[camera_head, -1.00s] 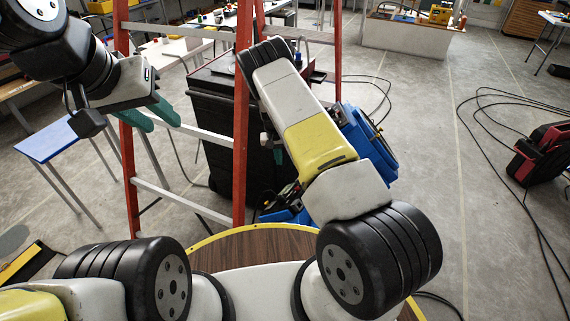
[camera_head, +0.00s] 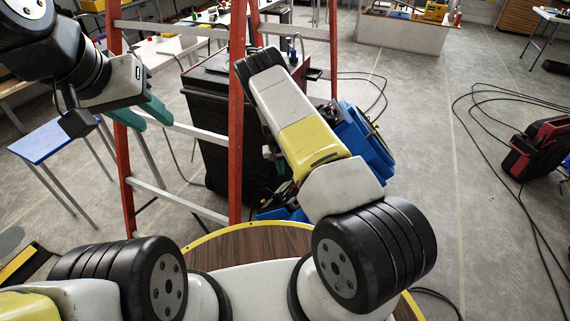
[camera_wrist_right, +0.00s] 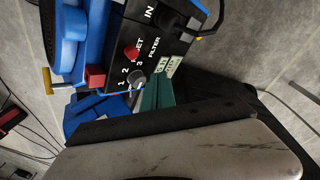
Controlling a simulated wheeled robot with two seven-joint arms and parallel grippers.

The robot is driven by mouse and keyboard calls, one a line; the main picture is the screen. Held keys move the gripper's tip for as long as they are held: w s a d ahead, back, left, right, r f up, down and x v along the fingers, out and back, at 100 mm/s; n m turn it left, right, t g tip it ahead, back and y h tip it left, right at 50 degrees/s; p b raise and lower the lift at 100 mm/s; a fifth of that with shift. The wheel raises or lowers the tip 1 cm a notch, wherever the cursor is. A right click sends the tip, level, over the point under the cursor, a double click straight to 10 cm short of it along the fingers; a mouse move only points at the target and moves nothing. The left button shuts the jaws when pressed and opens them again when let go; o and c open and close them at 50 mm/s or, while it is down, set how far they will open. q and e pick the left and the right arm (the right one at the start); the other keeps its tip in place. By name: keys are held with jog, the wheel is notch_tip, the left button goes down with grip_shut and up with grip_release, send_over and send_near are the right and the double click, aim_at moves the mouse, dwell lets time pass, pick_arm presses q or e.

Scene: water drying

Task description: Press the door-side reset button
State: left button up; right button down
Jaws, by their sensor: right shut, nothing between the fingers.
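In the right wrist view, a black control panel (camera_wrist_right: 158,40) on a blue machine carries white lettering: "IN", "FILTER", the digits 1 2 3 and a partly covered word ending in "ET". A red button (camera_wrist_right: 131,53) sits at that word, and a grey knob (camera_wrist_right: 138,80) is below it. My right gripper (camera_wrist_right: 153,94) is shut and empty, its green fingertips close beside the knob; contact cannot be told. In the head view the blue machine (camera_head: 362,140) is partly behind my right forearm, and the panel is mostly hidden. My left gripper (camera_head: 143,114) is open and empty by the ladder.
A blue table (camera_head: 52,140) is at left. A red and black case (camera_head: 540,150) and cables lie on the floor at right.

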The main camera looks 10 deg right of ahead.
jog(key=shift+s+d+f, duration=0.55)
jog(key=shift+f, duration=0.15)
jog(key=shift+s+d+f, duration=0.5)
jog(key=shift+f, duration=0.15)
dwell(1.1)
jog(key=shift+s+d+f, duration=0.2)
jog(key=shift+s+f, duration=0.05)
jog(key=shift+s+d+f, duration=0.25)
jog(key=shift+d+f, duration=0.05)
jog(key=shift+f, duration=0.05)
dwell(1.0)
jog(key=shift+w+a+r, duration=0.45)
jog(key=shift+a+r, duration=0.05)
jog(key=shift+r, duration=0.15)
jog(key=shift+w+a+r, duration=0.7)
jog(key=shift+r, duration=0.15)
jog(key=shift+w+a+r, duration=0.65)
jog(key=shift+r, duration=0.2)
